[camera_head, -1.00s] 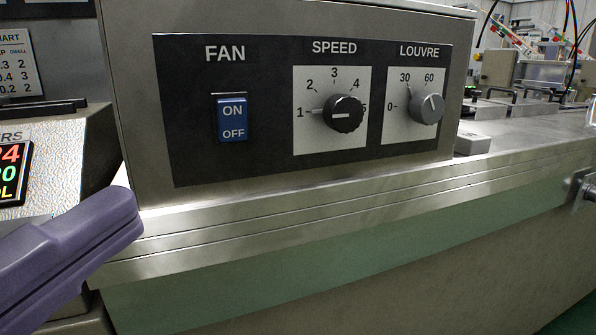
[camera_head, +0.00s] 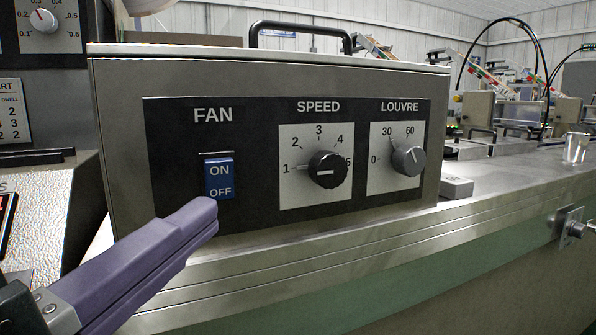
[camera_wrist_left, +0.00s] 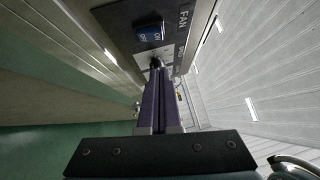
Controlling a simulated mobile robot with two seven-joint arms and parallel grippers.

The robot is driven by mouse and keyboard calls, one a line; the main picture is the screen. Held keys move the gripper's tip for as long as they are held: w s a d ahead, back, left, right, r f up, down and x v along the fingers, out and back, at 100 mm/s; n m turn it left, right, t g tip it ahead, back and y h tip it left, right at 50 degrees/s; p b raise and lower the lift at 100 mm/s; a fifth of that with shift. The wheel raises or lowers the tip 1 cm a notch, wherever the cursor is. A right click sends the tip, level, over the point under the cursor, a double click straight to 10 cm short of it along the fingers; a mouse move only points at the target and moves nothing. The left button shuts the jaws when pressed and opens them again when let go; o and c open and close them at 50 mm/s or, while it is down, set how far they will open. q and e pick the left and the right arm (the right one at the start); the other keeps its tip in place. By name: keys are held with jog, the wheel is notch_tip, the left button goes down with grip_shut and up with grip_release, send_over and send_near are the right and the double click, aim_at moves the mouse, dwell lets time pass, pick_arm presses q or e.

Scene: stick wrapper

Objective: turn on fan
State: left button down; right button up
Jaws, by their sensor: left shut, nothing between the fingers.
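The fan switch (camera_head: 219,178) is a blue rocker marked ON above OFF, under the FAN label on a black panel (camera_head: 252,196) on the front of a grey metal box. It also shows in the left wrist view (camera_wrist_left: 150,32), past my fingertips. My left gripper (camera_head: 208,212) is shut and empty, its purple fingers together. In the head view its tips are just below the switch's lower edge; whether they touch the panel cannot be told. The left gripper also shows in the left wrist view (camera_wrist_left: 158,75). My right gripper is not in view.
The box has a black top handle (camera_head: 300,30). A metal ledge (camera_head: 330,250) runs below it. A small grey block (camera_head: 457,187) sits at its right.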

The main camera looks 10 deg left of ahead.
aim_at(232, 169)
pick_arm(q)
jog(key=shift+w+a+r+p, duration=0.2)
jog(key=shift+w+a, duration=0.1)
jog(key=shift+w, duration=0.65)
jog(key=shift+w+a+r+p, duration=0.15)
jog(key=shift+w+a, duration=0.1)
jog(key=shift+w, duration=0.75)
jog(key=shift+w+a+r+p, duration=0.1)
jog(key=shift+w+a+r, duration=0.15)
jog(key=shift+w, duration=0.7)
